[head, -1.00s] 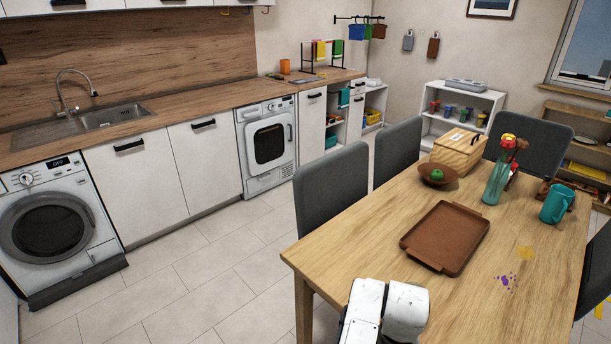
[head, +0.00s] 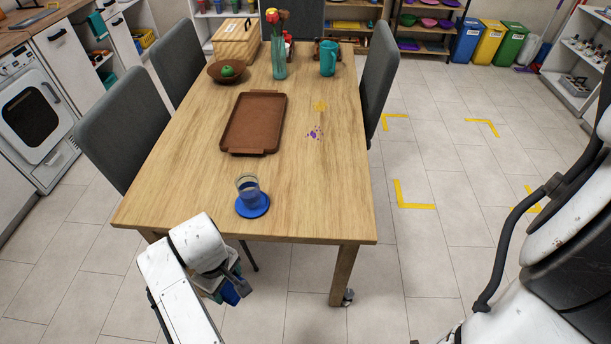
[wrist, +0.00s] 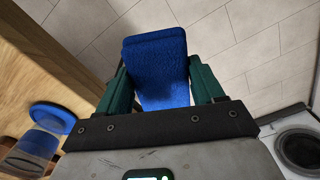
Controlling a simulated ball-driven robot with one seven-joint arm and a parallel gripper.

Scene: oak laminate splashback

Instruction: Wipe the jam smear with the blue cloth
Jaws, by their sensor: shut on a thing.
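A purple splattered smear (head: 314,132) lies on the right side of the wooden table (head: 190,170), probably the jam. A yellow-orange patch (head: 320,106) lies just beyond it. My gripper (wrist: 160,88) is shut on the blue cloth (wrist: 155,62), which sits between its two green fingers in the wrist view. In the head view my gripper (head: 234,281) hangs off the near edge of the table, with a bit of blue cloth (head: 229,294) showing below it. It is well apart from the smear.
A brown tray (head: 254,122) lies left of the smear. A bowl (head: 228,73), a vase (head: 279,60) and a teal mug (head: 328,58) stand farther back. Chairs flank the table.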

